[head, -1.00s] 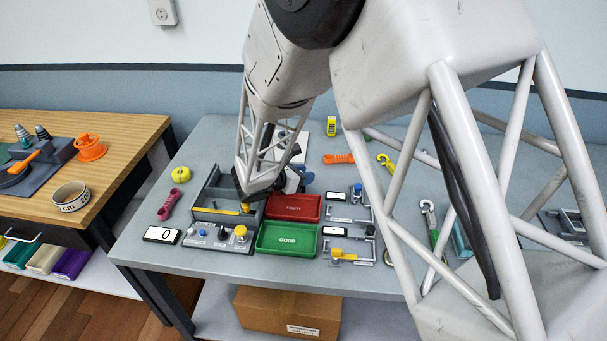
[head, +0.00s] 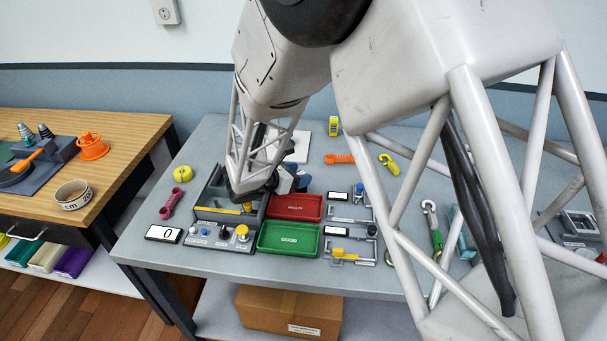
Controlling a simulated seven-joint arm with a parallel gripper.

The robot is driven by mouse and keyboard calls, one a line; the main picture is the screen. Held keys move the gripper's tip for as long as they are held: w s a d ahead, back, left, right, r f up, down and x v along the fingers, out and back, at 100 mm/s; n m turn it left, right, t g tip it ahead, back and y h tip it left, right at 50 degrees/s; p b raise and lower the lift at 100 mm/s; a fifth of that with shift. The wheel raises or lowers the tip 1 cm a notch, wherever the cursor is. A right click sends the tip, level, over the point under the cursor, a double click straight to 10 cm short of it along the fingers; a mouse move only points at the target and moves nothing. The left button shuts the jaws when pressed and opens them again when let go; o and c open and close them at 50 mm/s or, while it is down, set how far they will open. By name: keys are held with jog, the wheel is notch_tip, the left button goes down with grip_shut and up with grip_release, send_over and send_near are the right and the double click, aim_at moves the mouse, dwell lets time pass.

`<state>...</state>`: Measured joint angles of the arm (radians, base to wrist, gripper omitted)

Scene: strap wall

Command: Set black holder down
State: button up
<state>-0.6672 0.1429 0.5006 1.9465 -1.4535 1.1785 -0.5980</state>
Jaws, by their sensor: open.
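My gripper (head: 255,190) is a dark shape at the end of the lattice arm, low over the right part of a grey fixture (head: 203,199) with raised walls. It is open, but its fingertips are hard to make out. A dark blue-grey piece (head: 301,182) shows just right of my gripper, behind the red tray. I cannot tell whether it belongs to my gripper or is a separate object. I cannot make out a black holder for certain; my arm and gripper hide part of the fixture.
A red tray (head: 296,198) and a green GOOD tray (head: 268,247) lie right of the fixture. A control panel (head: 200,240) and a display reading 0 (head: 164,234) are in front. A magenta link (head: 172,203) and a yellow object (head: 182,173) lie left. Small clamp fixtures (head: 350,256) stand right.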

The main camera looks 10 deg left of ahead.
jog(key=v, duration=0.9)
jog(key=shift+d, duration=0.1)
dwell(0.8)
jog(key=s+d+r+m+g+y, duration=0.1)
jog(key=s+d+r+m+g, duration=0.2)
jog(key=d, duration=0.5)
jog(key=s+d+r+m+g, duration=0.2)
jog(key=s+d+r+m, duration=0.1)
jog(key=d+r+m, duration=0.4)
jog(key=s+d+r+m+g+y, duration=0.1)
jog(key=s+d+r+m+g, duration=0.15)
jog(key=d, duration=0.65)
jog(key=s+d+r+m+y, duration=0.2)
jog(key=s+d+m+y, duration=0.1)
jog(key=s+d+m, duration=0.2)
jog(key=s+d+r+m+y, duration=0.3)
jog(key=s+d+m, duration=0.3)
jog(key=s, duration=0.8)
jog(key=m+y, duration=0.1)
jog(key=m, duration=0.2)
jog(key=shift+s+r+m+y, duration=0.2)
jog(key=shift+m+y, duration=0.1)
jog(key=shift+m, duration=0.05)
